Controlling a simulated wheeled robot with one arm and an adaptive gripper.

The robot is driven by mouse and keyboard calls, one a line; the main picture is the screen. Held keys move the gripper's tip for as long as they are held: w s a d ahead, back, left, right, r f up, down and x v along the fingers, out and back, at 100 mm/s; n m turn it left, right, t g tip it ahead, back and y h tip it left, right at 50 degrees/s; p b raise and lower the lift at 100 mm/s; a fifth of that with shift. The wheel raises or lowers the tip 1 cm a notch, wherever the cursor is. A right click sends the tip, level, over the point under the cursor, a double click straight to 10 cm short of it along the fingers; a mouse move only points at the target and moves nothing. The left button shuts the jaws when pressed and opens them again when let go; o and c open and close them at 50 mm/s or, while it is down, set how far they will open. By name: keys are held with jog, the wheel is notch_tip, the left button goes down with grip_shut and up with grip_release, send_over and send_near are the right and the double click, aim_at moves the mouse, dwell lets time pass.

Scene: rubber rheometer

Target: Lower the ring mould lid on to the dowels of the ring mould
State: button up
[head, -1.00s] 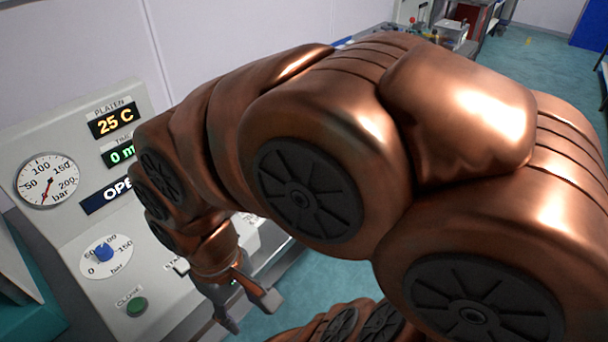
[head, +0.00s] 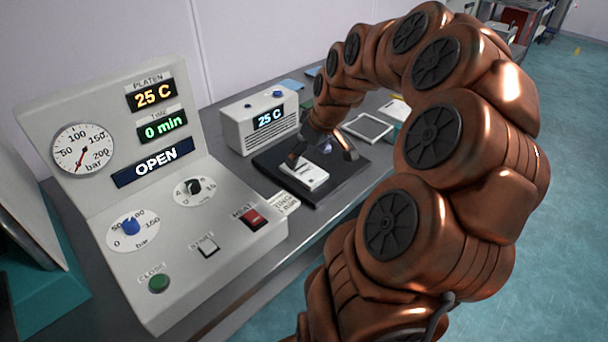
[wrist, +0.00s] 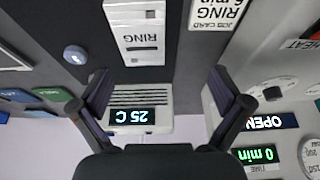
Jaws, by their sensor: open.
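A pale block with a RING label (head: 312,180) lies on the dark mat (head: 335,192). It also shows upside down in the wrist view (wrist: 145,57), with dark slots near its label. I cannot tell whether this is the ring mould, its lid or both; no dowels can be made out. My gripper (head: 322,153) is open above the mat, its fingers spread on either side close to the block in the head view. In the wrist view my gripper (wrist: 157,85) has nothing between its fingertips.
A white controller box (head: 265,122) reading 25 C stands behind the mat. The press panel (head: 55,135), reading OPEN, is at left. A job card (wrist: 217,10) lies beside the mat. A pale frame-like tray (head: 368,127) lies beyond the gripper. A small blue round thing (wrist: 75,55) is near the block.

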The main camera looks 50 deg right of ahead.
aim_at(304, 170)
jog(key=shift+s+d+f, duration=0.1)
jog(key=shift+d+f, duration=0.1)
jog(key=shift+d, duration=0.35)
jog(key=shift+s+d+f, duration=0.1)
jog(key=shift+d+f, duration=0.1)
jog(key=shift+d, duration=0.35)
jog(key=shift+d+p+x, duration=0.15)
jog(key=shift+p+x, duration=0.5)
jog(key=shift+x, duration=1.25)
jog(key=shift+d+p+x, duration=0.15)
jog(key=shift+p+x, duration=0.5)
jog(key=shift+x, duration=1.2)
jog(key=shift+w+r, duration=0.1)
jog(key=shift+w, duration=0.1)
jog(key=shift+c, duration=0.2)
jog(key=c, duration=1.3)
jog(key=shift+c, duration=0.4)
jog(key=shift+r, duration=0.15)
